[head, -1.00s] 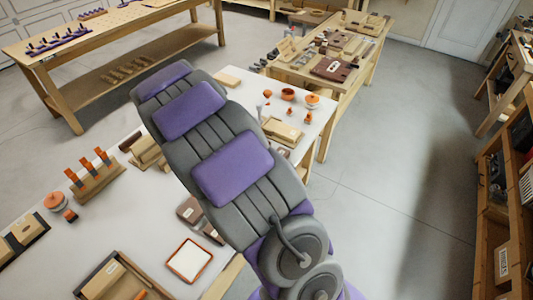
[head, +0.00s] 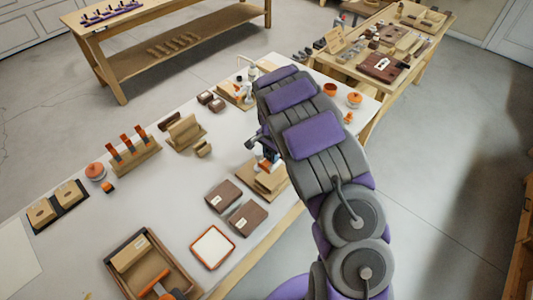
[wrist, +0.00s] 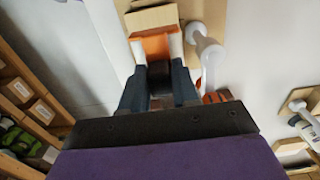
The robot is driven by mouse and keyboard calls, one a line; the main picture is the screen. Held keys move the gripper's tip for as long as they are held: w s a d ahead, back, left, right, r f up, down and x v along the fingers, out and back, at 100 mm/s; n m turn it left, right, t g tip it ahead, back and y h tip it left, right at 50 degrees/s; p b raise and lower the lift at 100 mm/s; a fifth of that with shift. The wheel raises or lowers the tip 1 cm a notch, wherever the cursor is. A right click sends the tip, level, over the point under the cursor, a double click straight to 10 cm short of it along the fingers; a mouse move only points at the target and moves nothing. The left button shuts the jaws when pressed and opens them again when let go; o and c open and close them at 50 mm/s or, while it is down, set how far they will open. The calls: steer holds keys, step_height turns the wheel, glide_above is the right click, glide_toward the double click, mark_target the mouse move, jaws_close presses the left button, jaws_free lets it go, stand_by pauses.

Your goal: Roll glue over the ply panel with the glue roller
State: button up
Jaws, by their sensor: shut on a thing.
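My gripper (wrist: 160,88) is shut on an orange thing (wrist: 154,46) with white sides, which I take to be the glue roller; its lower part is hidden. In the head view, my gripper (head: 267,154) shows beside my arm, with the orange part (head: 264,164) below it. A pale wooden board (head: 265,189), apparently the ply panel, lies under it near the table's right edge. The board also shows beyond the fingers in the wrist view (wrist: 150,18). I cannot tell whether the roller touches it.
A white lever-like fitting (wrist: 208,60) stands close right of the held thing. Two brown blocks (head: 236,207), an orange-rimmed white square (head: 213,247) and a wooden tray (head: 122,285) with an orange-handled tool (head: 160,291) lie nearer.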

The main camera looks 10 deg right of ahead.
mark_target(269, 163)
steer(key=shift+d+f, duration=0.25)
steer(key=shift+f, duration=0.5)
steer(key=shift+a+f+b, duration=0.5)
steer(key=shift+a+f, duration=0.8)
steer(key=shift+f, duration=0.35)
steer(key=shift+d, duration=1.15)
steer(key=shift+a, duration=1.2)
steer(key=shift+d, duration=0.75)
steer(key=shift+s+a+f, duration=0.1)
steer(key=shift+a+f, duration=0.2)
steer(key=shift+a, duration=0.4)
steer(key=shift+d+f, duration=0.2)
steer(key=shift+d, duration=0.3)
steer(key=shift+d+f, duration=0.1)
steer(key=shift+a, duration=0.35)
